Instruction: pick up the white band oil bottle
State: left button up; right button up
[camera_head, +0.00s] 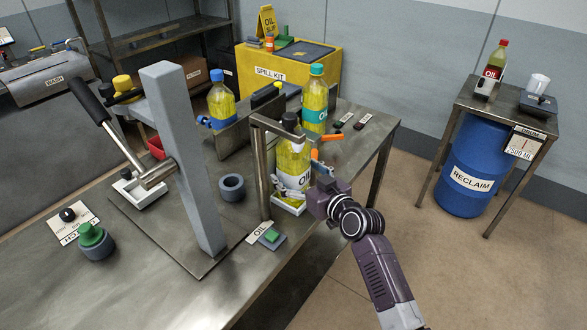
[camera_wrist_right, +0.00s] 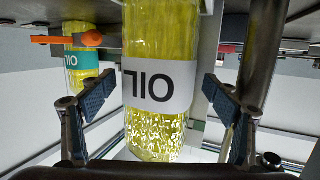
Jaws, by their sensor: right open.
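The white band oil bottle (camera_head: 294,157), yellow with a dark cap and a white OIL label, stands upright within a metal frame on the bench. In the right wrist view, where the lettering appears upside down, the bottle (camera_wrist_right: 160,45) fills the middle. My right gripper (camera_head: 290,193) is at the bottle's lower part. In the wrist view its blue-padded fingers (camera_wrist_right: 158,92) are spread on either side of the bottle, with gaps visible. The bottle still rests in a white holder (camera_head: 290,206). My left gripper is not in view.
A teal band bottle (camera_head: 314,103) stands behind, with an orange clamp (camera_head: 331,138) nearby. The metal frame (camera_head: 262,175) stands close on the left. A grey press column (camera_head: 182,165) stands further left. A side table (camera_head: 507,108) and blue drum (camera_head: 474,165) are at right.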

jog(key=shift+w+a+f, duration=0.15)
jog(key=shift+w+a, duration=0.25)
jog(key=shift+w, duration=0.15)
jog(key=c, duration=1.9)
jog(key=shift+w+r, duration=0.1)
jog(key=shift+r, duration=0.1)
jog(key=shift+c, duration=1)
